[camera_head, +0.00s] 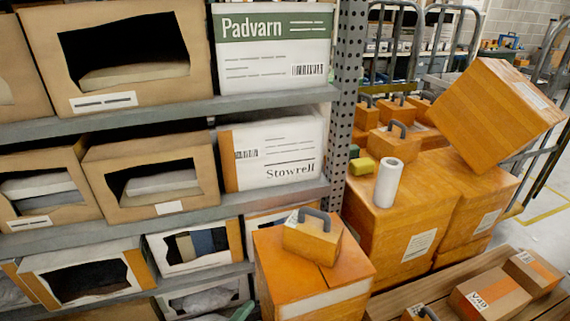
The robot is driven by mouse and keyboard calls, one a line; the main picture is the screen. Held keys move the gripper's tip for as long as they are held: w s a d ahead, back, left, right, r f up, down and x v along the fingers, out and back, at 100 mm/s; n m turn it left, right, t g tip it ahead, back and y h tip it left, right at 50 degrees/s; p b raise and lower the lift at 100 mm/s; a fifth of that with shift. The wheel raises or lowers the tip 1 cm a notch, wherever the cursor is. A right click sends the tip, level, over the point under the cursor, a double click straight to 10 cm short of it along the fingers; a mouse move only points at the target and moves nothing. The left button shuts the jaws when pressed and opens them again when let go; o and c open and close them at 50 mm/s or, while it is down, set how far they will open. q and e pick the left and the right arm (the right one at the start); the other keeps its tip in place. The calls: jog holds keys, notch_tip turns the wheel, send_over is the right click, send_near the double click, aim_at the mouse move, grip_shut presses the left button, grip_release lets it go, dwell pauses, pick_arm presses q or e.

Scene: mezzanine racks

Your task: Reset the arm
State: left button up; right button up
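Neither of my arms shows in the head view, and both grippers are out of sight. Whether they are open or shut is not visible. The view looks down on a rack with grey shelves (150,118) on the left and stacked orange cartons (392,232) on the right.
A small orange box with a grey handle (312,240) sits on a front carton (268,268). A white roll (388,183) stands on the stack. A large carton (488,113) leans tilted at right. A perforated post (345,90) rises mid-view. Floor (545,220) shows clear at far right.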

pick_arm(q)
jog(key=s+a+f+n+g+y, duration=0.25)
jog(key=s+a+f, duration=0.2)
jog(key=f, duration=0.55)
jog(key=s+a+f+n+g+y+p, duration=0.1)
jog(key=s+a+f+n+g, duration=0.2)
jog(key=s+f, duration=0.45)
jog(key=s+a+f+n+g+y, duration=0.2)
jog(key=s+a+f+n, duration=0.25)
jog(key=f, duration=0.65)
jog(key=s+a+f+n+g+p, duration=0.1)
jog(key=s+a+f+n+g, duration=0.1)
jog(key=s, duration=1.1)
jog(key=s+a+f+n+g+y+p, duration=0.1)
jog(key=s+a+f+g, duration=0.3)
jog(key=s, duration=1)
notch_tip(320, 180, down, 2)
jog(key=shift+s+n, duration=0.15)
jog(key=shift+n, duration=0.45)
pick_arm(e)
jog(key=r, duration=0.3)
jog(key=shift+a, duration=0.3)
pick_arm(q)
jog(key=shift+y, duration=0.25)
